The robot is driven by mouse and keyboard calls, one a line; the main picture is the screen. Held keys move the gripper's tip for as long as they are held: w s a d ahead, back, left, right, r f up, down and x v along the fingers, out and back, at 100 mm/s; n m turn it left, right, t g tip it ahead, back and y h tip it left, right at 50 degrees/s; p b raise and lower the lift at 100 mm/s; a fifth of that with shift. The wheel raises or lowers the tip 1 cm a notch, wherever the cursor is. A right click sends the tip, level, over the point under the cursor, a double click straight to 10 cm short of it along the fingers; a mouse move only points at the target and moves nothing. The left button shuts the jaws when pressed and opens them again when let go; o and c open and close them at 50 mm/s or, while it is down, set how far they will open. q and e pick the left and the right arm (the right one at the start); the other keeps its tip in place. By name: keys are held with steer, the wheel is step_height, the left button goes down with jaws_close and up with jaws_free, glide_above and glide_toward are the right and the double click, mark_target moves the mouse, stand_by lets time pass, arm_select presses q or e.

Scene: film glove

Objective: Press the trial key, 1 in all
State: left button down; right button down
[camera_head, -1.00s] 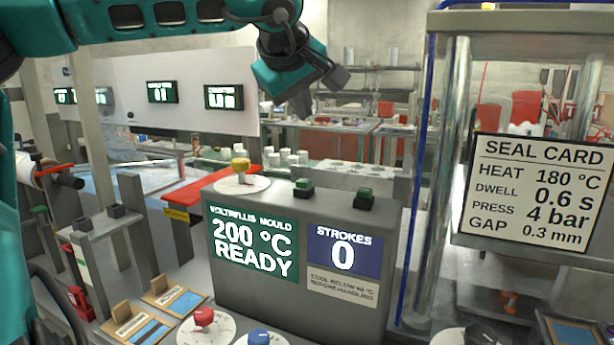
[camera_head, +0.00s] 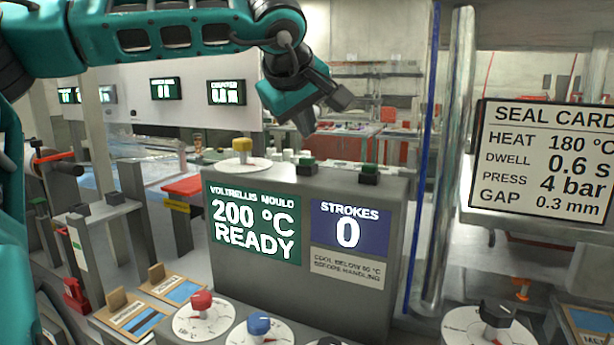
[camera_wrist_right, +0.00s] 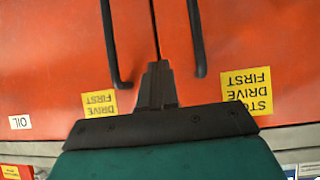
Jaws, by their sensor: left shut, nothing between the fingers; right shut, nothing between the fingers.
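No trial label is readable on either. The stroke display (camera_head: 348,228) on its front reads 0, and the mould panel (camera_head: 254,224) reads 200 °C READY. My left gripper (camera_head: 306,127) is shut and empty, pointing down above the left green key with a gap visible. My right gripper (camera_wrist_right: 157,84) is shut and empty in the right wrist view, in front of orange-red doors (camera_wrist_right: 55,55).
Red (camera_head: 201,301), blue (camera_head: 259,325) and black (camera_head: 494,312) knobs sit on dials in front. The seal card (camera_head: 545,160) and a clear post (camera_head: 455,150) are on the right. Dark handles (camera_wrist_right: 196,40) cross the orange-red doors.

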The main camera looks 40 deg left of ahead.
mark_target(307, 161)
arm_select(q)
steer(key=shift+f, duration=0.7)
steer(key=shift+f+b, duration=0.15)
steer(key=shift+b, duration=0.2)
arm_select(e)
steer(key=shift+w+a+r, duration=0.35)
steer(key=shift+w+a, duration=0.1)
steer(key=shift+w, duration=0.1)
steer(key=shift+s+f, duration=0.1)
arm_select(q)
steer(key=shift+f, duration=0.15)
arm_select(e)
steer(key=shift+f, duration=0.1)
arm_select(q)
steer(key=shift+f, duration=0.3)
arm_select(e)
steer(key=shift+d+f, duration=0.1)
steer(key=shift+f, duration=0.05)
